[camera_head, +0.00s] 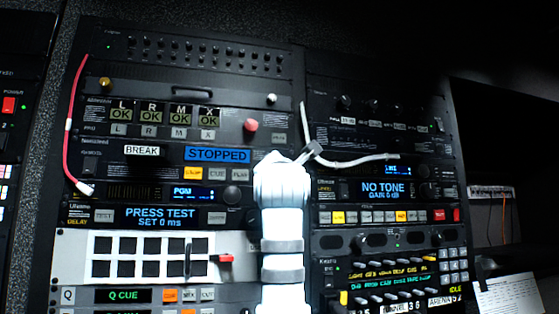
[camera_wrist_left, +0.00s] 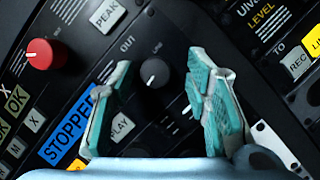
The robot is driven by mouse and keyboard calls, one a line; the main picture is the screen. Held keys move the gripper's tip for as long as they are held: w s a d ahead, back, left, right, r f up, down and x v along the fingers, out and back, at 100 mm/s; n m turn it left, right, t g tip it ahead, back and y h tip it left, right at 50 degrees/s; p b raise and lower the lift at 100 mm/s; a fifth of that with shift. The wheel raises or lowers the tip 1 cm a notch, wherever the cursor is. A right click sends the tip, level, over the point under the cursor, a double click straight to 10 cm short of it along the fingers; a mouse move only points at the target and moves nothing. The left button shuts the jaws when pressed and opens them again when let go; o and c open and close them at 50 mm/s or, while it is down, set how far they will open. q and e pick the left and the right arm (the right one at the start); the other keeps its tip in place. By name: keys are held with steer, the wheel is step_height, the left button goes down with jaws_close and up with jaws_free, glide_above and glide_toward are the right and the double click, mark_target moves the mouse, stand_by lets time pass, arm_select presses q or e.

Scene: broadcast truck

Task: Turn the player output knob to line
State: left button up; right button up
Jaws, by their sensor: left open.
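The dark round knob (camera_wrist_left: 155,73) is on the player panel, with the labels OUT and LINE beside it. My left gripper (camera_wrist_left: 165,88) is open, with one teal-padded finger on each side of the knob. I see a gap between the knob and both fingers; how far the fingertips are from the panel is hard to judge. In the head view the player's blue STOPPED display (camera_head: 217,155) is lit, and my white left wrist hides the knob. My right gripper is not in view.
A red knob (camera_wrist_left: 45,54) and PEAK button (camera_wrist_left: 107,15) are near the fingers. The PLAY button (camera_wrist_left: 121,126) is partly behind the left finger. A white cable (camera_head: 350,163) runs right of my wrist. A red cable (camera_head: 69,125) hangs at the left.

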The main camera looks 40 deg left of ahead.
arm_select(q)
steer(key=shift+s+r, duration=0.1)
steer(key=shift+s, duration=0.25)
steer(key=c, duration=0.3)
jaws_close()
steer(key=shift+r+m, duration=0.15)
steer(key=shift+m, duration=0.25)
steer(key=shift+s+r+m+h, duration=0.15)
steer(key=shift+m+h, duration=0.6)
steer(key=shift+m, duration=1.05)
steer(key=shift+r+m+h, duration=0.1)
steer(key=shift+m+h, duration=0.65)
steer(key=shift+m, duration=1.05)
